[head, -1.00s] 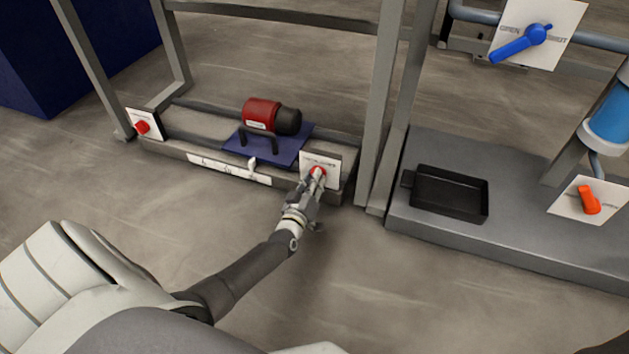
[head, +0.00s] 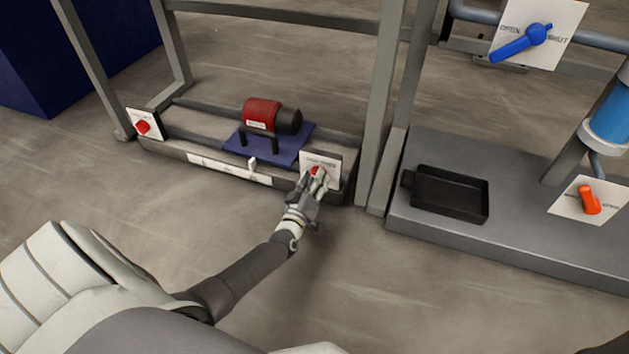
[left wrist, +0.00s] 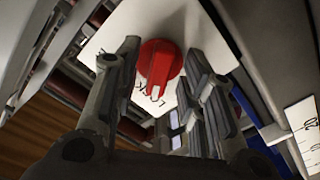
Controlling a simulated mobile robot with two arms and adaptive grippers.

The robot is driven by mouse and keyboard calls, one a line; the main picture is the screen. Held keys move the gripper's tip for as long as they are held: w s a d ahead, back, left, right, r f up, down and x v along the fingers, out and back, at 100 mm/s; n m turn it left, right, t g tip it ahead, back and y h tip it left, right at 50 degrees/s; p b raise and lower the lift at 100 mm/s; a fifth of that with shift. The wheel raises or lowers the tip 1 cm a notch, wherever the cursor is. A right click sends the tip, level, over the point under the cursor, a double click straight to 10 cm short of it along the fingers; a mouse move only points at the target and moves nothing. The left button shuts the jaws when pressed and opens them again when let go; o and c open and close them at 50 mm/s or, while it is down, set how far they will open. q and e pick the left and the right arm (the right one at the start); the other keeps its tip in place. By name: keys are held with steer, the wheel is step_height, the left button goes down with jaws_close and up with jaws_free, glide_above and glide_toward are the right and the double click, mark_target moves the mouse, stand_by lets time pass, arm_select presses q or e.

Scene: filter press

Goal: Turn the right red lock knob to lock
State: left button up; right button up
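The right red lock knob (head: 316,171) sits on a white lettered plate (head: 322,160) at the right end of the low frame. My left gripper (head: 318,182) is at this knob and partly covers it in the head view. In the left wrist view the red knob (left wrist: 160,66) lies between the two spread fingers (left wrist: 160,52), one on each side. A thin strip of white plate shows between the knob and the right finger, so the fingers look open around it. The knob's ridge points down in that view. My right gripper is not in view.
A left red knob (head: 142,127) is at the frame's other end. A red and black motor (head: 271,116) stands on a blue plate (head: 290,152) behind the gripper. A grey upright (head: 380,110) rises just right of the knob. A black tray (head: 448,195) is farther right.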

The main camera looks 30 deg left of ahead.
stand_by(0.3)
arm_select(q)
steer(key=s+d+r+m+g+h+p, duration=0.1)
steer(key=s+d+m+p, duration=0.3)
steer(key=s+p, duration=0.5)
steer(key=s+d+r+m+g+h+p, duration=0.2)
steer(key=s+d+r+m+g+p, duration=0.2)
steer(key=s+p, duration=0.5)
steer(key=s+d+r+m+g+h+p, duration=0.1)
steer(key=s+d+r+m+g+p, duration=0.2)
steer(key=p, duration=1.5)
steer(key=shift+s+d+m+h, duration=0.3)
steer(key=shift+s+d+m, duration=0.85)
steer(key=shift+s, duration=1.95)
steer(key=shift+a+m, duration=0.35)
steer(key=shift+a, duration=0.05)
